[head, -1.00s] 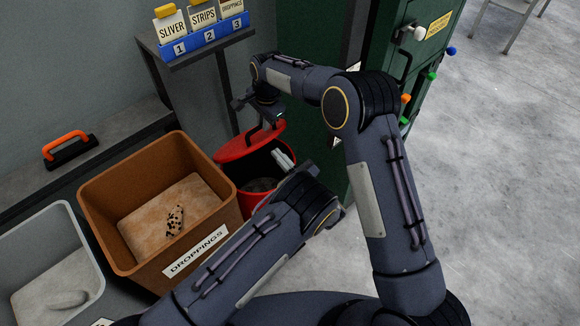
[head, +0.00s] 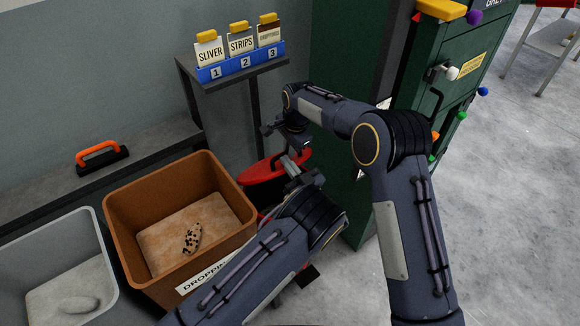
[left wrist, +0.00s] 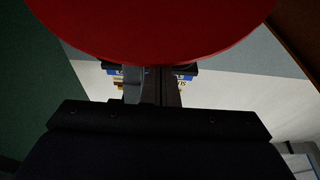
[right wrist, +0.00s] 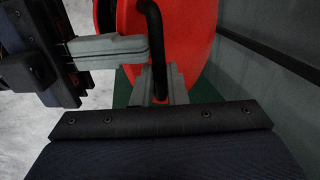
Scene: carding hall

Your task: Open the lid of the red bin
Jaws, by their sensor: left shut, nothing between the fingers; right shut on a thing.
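The red bin (head: 262,215) stands right of the brown box, mostly hidden behind my left arm. My left gripper (head: 293,168) is shut and empty, close to the lid. In the left wrist view the lid (left wrist: 150,30) covers its fingertips. In the right wrist view its fingers (right wrist: 115,48) reach close to the handle; contact cannot be told.
A brown box (head: 125,235) labelled droppings and a grey tray (head: 108,255) are at the left. A small shelf (head: 200,85) with a blue card holder (head: 245,62) is behind the bin. A green cabinet (head: 345,60) stands close at its right.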

